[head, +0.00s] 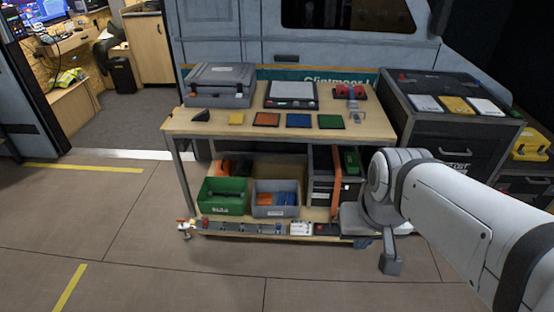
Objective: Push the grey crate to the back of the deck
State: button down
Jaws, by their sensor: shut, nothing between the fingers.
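The grey crate (275,204) stands at the front of the trolley's lower deck (285,234), right of a green crate (222,200). It holds blue pieces and a bit of orange. My gripper (390,265) hangs below my wrist at the right, in front of the trolley's right front corner. It is shut and empty, pointing down, and is apart from the grey crate, to its right and lower in the picture. The deck behind the grey crate is mostly hidden by the crate and the shadow under the top shelf.
A dark case (322,190) and an orange upright piece (336,185) stand right of the grey crate. Small items line the deck's front edge. The top shelf (215,123) overhangs the deck. A black cabinet (450,125) stands at right. The floor (170,255) in front is clear.

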aim_at(275, 186)
jog(key=u, duration=0.05)
jog(key=i, duration=1.5)
jog(key=z, duration=0.05)
